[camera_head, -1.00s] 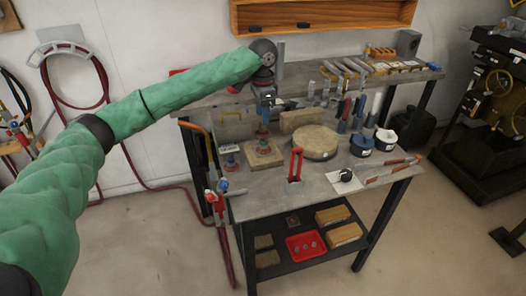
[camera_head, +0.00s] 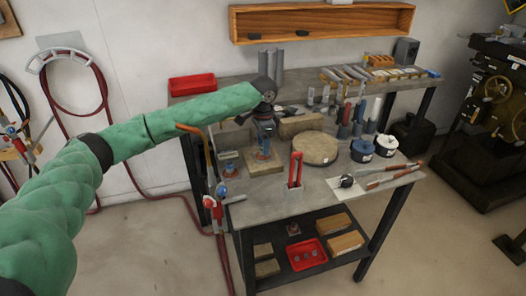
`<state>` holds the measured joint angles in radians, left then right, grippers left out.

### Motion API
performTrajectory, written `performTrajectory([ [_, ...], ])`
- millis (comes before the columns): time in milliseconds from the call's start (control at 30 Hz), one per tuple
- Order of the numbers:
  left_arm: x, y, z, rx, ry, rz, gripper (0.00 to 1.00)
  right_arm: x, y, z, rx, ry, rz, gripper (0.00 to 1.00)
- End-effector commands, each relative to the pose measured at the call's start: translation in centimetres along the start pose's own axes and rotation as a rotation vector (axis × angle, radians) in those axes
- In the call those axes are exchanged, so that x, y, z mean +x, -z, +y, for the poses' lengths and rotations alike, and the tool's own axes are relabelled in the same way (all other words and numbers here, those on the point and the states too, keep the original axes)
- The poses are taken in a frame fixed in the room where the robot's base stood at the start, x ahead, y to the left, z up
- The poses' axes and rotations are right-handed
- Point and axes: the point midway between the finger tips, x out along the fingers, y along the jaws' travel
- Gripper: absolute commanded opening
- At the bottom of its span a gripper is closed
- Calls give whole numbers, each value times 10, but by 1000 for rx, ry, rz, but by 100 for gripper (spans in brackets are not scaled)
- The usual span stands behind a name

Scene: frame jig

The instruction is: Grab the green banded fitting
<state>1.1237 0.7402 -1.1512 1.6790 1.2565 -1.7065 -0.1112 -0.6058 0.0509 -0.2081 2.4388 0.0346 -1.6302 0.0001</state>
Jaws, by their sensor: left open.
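My left gripper (camera_head: 264,128) is open and points down over the back left of the workbench top. Directly below it a small upright fitting (camera_head: 263,152) with blue and red parts stands on a square tan block (camera_head: 265,166). The gripper is around or just above its top; I cannot tell which. A second small fitting (camera_head: 229,169) with a bluish-green part stands to the left, nearer the bench's left edge. The bands are too small to tell which fitting is the green banded one. My right gripper is not in view.
A round tan disc (camera_head: 316,149) lies right of the block. A red upright tool (camera_head: 295,170) stands in front. Blue and white tubs (camera_head: 362,150) stand at right. A raised back shelf (camera_head: 215,104) holds a red tray (camera_head: 192,85). Hoses hang at left.

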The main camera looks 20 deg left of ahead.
Motion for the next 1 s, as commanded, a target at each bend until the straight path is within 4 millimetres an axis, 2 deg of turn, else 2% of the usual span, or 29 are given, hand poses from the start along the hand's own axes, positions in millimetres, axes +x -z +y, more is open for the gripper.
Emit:
performTrajectory([
  [200, 18, 0, 0, 0, 0, 0, 51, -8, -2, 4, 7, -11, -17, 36],
  [433, 20, 0, 0, 0, 0, 0, 51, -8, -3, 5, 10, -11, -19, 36],
  [467, 20, 0, 0, 0, 0, 0, 47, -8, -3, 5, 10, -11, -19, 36],
  [700, 20, 0, 0, 0, 0, 0, 0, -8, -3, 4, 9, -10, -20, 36],
  [1000, 17, 0, 0, 0, 1, 1, 0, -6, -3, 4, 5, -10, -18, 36],
])
